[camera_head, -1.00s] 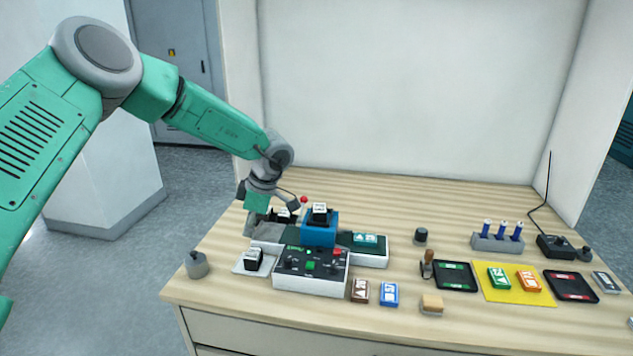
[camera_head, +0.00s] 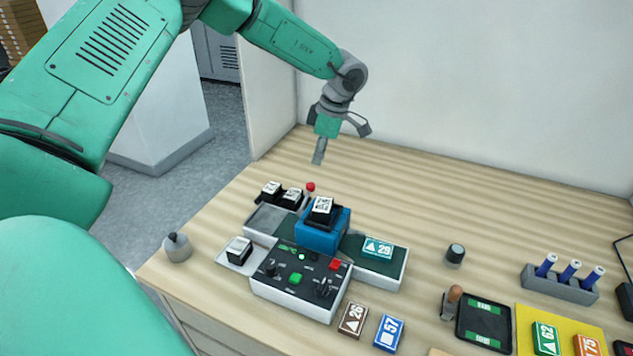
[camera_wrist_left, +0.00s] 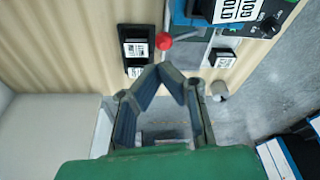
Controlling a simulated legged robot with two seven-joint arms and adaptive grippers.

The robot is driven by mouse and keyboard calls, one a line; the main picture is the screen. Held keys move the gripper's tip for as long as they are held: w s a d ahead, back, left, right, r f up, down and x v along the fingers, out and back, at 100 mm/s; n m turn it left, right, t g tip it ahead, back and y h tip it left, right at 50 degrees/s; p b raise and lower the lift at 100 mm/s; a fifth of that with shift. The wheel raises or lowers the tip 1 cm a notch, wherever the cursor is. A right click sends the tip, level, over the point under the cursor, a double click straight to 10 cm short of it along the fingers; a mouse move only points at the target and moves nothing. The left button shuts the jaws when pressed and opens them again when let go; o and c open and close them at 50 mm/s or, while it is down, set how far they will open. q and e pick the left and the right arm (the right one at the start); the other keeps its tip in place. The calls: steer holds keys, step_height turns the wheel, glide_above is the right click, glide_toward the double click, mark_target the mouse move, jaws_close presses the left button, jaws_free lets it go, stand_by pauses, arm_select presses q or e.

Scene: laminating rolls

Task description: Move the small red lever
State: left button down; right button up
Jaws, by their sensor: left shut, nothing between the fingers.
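The small red lever (camera_head: 310,187) has a round red knob and stands at the back of the machine, behind the blue block (camera_head: 320,238). In the left wrist view its red knob (camera_wrist_left: 164,42) shows on a thin rod, apart from my fingers. My left gripper (camera_head: 320,152) is raised behind and above the machine, clear of the lever. In the left wrist view the left gripper's fingertips (camera_wrist_left: 168,76) come together with nothing between them. My right gripper is not in view.
A control panel (camera_head: 302,281) with knobs and buttons fronts the machine. Black stamp-like blocks (camera_head: 271,190) stand beside the lever. A grey knobbed weight (camera_head: 177,248) sits at the left table edge. The table behind the machine is clear.

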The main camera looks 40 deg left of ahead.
mark_target(313, 186)
arm_select(q)
steer(key=b+x, duration=0.6)
steer(key=shift+d+f, duration=0.1)
steer(key=shift+f, duration=0.45)
steer(key=shift+s+d+r, duration=0.1)
steer(key=shift+d+r, duration=0.15)
steer(key=shift+d, duration=0.3)
steer(key=shift+b+x, duration=0.5)
steer(key=shift+x, duration=0.8)
steer(key=shift+w+a+r, duration=0.1)
steer(key=shift+w+a, duration=0.15)
steer(key=shift+w, duration=0.05)
steer(key=w+d+r+p, duration=0.1)
steer(key=w+d+r, duration=0.2)
steer(key=r, duration=1)
steer(key=shift+w+d+p, duration=0.2)
steer(key=shift+d+p, duration=0.1)
steer(key=shift+d, duration=1.3)
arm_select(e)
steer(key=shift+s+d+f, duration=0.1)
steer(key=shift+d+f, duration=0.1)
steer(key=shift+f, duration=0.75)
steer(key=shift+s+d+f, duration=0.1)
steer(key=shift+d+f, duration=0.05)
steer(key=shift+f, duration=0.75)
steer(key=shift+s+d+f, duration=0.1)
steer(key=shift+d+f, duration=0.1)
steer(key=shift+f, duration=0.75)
